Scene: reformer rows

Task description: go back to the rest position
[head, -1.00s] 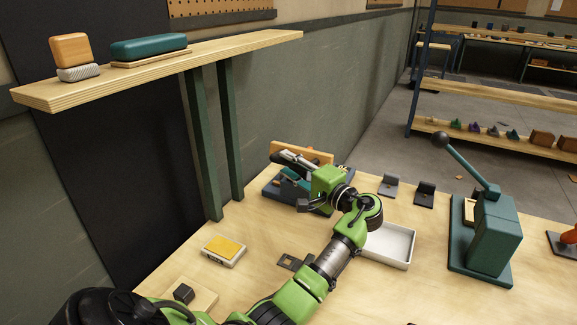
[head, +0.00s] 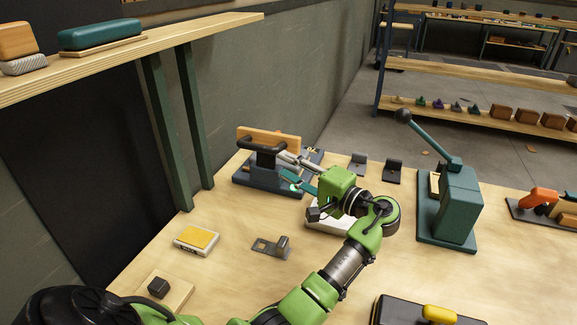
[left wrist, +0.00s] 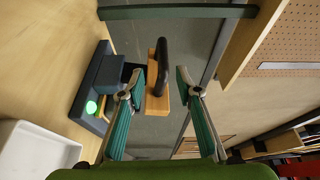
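My left gripper (head: 288,167) is in front of the blue fixture (head: 262,178) in the head view, its fingers pointing at it. In the left wrist view its two teal-padded fingers (left wrist: 159,88) stand apart with nothing held between them. The fixture's wooden bar with a black handle (left wrist: 158,97) shows beyond the gap, apart from the fingers. A green light (left wrist: 91,107) glows on the fixture. My right gripper is in neither view.
A white tray (head: 322,225) is partly hidden by my left arm. A grey bracket (head: 272,246), yellow-topped box (head: 197,240), teal lever press (head: 450,205) and black case (head: 400,311) are on the bench. A wooden shelf (head: 200,33) overhangs the left side.

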